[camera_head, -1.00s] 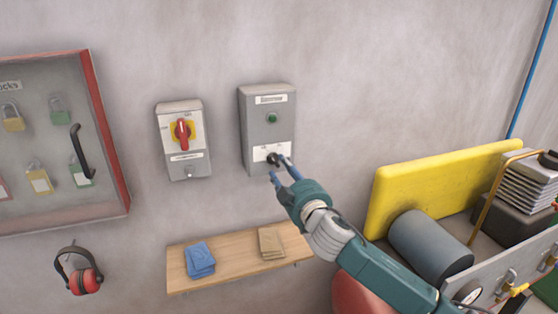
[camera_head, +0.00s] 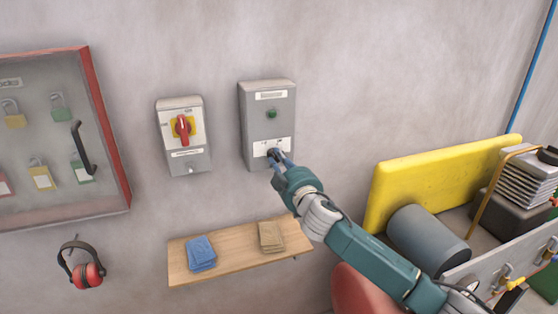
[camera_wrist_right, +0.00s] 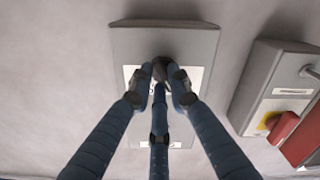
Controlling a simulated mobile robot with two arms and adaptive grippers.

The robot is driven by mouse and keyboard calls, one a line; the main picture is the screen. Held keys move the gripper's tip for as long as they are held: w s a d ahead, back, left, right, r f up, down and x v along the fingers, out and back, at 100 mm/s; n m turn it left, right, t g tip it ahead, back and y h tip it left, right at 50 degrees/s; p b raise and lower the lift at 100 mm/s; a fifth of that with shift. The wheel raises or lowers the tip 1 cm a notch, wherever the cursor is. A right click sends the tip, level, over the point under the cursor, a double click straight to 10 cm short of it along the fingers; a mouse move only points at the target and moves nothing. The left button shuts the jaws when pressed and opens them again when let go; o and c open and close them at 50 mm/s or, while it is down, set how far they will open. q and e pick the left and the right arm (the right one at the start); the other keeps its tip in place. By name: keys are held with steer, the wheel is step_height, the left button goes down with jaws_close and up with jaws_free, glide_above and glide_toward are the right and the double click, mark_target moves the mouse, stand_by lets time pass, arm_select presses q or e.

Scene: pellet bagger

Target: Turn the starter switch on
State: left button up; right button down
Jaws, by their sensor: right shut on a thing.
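In the right wrist view the blue fingers meet on the dark switch knob (camera_wrist_right: 160,64), in front of the grey box (camera_wrist_right: 195,45). The fingers hide most of the knob, and I cannot tell its exact angle. My left gripper is not in view.
A red-handled isolator (camera_head: 183,130) on yellow hangs left of the starter box. Below is a wooden shelf (camera_head: 225,264) with blue and tan cloths. A lock cabinet (camera_head: 110,150) and ear defenders (camera_head: 86,272) are at left. Yellow-guarded machinery (camera_head: 425,180) stands at right.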

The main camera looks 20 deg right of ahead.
steer(key=shift+f+m, duration=0.1)
steer(key=shift+m, duration=0.2)
steer(key=shift+m+b, duration=0.7)
steer(key=shift+m, duration=0.2)
steer(key=m+b, duration=0.1)
steer(key=m, duration=0.2)
steer(key=shift+a+f, duration=0.1)
steer(key=m, duration=0.3)
steer(key=shift+m+p, duration=0.35)
steer(key=shift+m, duration=1.45)
steer(key=c, duration=1.6)
jaws_free()
steer(key=shift+c, duration=0.2)
